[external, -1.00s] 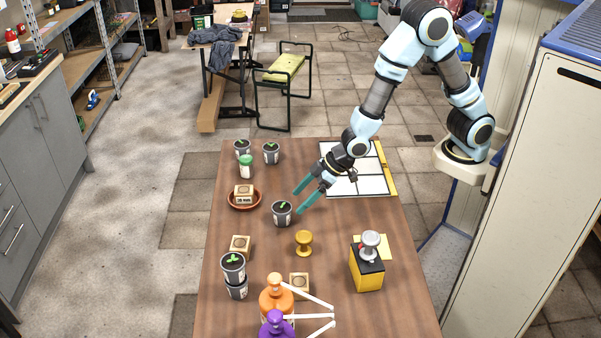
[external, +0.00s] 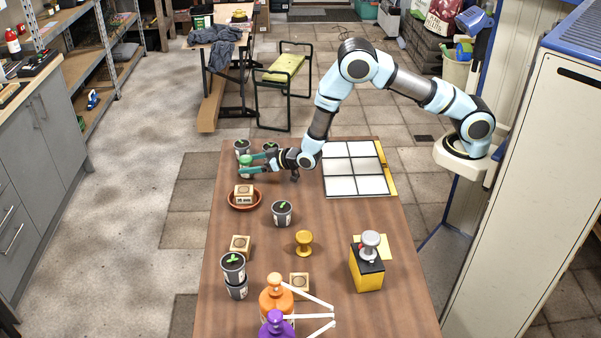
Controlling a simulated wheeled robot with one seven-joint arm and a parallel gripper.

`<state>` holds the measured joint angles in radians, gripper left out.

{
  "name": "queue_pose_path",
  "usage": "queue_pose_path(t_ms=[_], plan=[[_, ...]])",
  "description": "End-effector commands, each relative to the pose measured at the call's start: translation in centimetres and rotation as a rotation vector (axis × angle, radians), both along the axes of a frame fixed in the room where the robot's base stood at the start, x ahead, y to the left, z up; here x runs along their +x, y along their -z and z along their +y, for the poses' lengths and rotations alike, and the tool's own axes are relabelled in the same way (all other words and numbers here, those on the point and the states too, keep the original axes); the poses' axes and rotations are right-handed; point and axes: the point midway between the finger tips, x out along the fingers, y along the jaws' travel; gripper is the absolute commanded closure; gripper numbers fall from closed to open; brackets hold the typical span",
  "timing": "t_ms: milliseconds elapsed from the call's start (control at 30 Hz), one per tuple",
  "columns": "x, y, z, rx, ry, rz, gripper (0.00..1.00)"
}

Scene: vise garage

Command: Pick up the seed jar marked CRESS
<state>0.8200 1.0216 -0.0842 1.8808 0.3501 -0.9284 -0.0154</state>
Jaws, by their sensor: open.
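A small seed jar with a green lid (external: 246,160) stands at the far left of the wooden table. Its label is too small to read, so I cannot tell whether it says CRESS. My gripper (external: 254,164) is open, reaching in from the right with its teal fingers low at the jar. The fingers appear to lie on either side of it, but I cannot tell whether they touch it. The fingers hide part of the jar.
A seedling pot (external: 242,146) stands just behind the jar. A terracotta saucer (external: 231,205) with a wooden block (external: 244,192) is in front. Another pot (external: 282,213) stands mid-table. A white gridded panel (external: 355,168) lies flat at right.

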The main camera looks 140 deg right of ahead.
Motion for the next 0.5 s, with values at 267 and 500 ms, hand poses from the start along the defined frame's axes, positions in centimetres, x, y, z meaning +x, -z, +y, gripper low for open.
queue_pose_path(t_ms=[267, 500], plan=[[1.2, 0.8, -3.0, 0.001, 0.000, 0.000, 0.08], [1.8, 1.7, -4.4, 0.001, -0.001, 0.000, 0.08]])
